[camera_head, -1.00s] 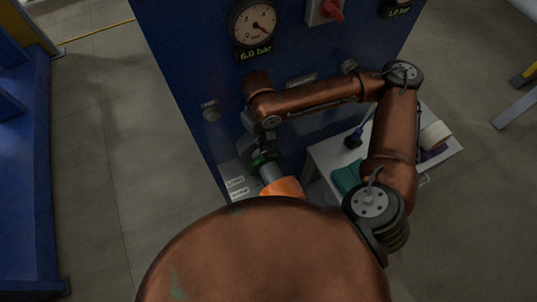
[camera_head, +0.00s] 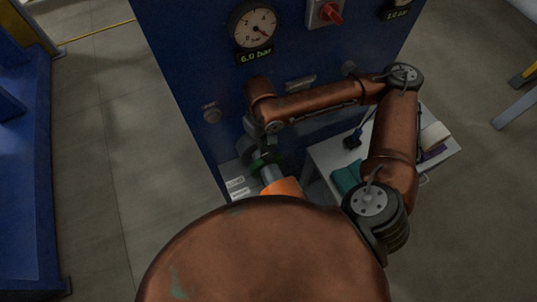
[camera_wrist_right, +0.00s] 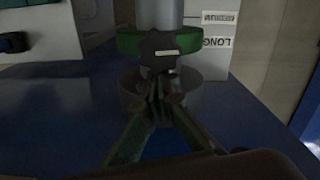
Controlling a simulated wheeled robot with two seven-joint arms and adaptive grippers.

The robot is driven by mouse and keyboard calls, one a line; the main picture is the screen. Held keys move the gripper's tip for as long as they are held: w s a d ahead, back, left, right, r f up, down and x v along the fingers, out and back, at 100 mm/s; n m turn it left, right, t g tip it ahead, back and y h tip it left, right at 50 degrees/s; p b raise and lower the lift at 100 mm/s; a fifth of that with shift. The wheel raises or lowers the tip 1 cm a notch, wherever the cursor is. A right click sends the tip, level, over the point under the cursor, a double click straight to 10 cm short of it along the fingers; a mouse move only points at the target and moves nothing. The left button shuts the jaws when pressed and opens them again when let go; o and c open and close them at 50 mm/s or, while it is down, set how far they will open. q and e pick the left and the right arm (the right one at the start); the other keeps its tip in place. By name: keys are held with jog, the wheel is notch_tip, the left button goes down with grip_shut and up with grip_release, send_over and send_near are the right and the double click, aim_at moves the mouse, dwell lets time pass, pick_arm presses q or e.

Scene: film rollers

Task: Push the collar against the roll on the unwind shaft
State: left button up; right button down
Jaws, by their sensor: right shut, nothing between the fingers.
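A green ring (camera_head: 262,163), which looks like the collar, sits around the grey unwind shaft (camera_head: 269,174) in front of the blue panel. It shows in the wrist view as a green band (camera_wrist_right: 130,43) with a dark block (camera_wrist_right: 160,50) on it, around a grey cylinder (camera_wrist_right: 160,14). An orange piece (camera_head: 284,187), perhaps the roll, is farther out along the shaft, partly hidden by my own body. My right gripper (camera_head: 256,146) is at the panel side of the ring. Its fingertips (camera_wrist_right: 160,92) are together and empty, close to the dark block; contact is unclear. My left gripper is out of view.
The blue panel (camera_head: 190,70) carries a gauge (camera_head: 253,27) and a red switch (camera_head: 330,13). A grey round base (camera_wrist_right: 186,88) surrounds the shaft's foot. A white table (camera_head: 325,155) with a teal cloth (camera_head: 346,177) stands to the right.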

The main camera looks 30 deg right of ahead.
aim_at(269, 158)
jog(key=shift+s+p, duration=0.75)
jog(key=shift+s, duration=0.45)
jog(key=shift+s+a+p, duration=0.1)
jog(key=shift+s+p, duration=0.4)
jog(key=shift+s, duration=0.2)
jog(key=shift+s+p, duration=0.65)
jog(key=shift+p, duration=0.55)
jog(key=shift+s, duration=0.1)
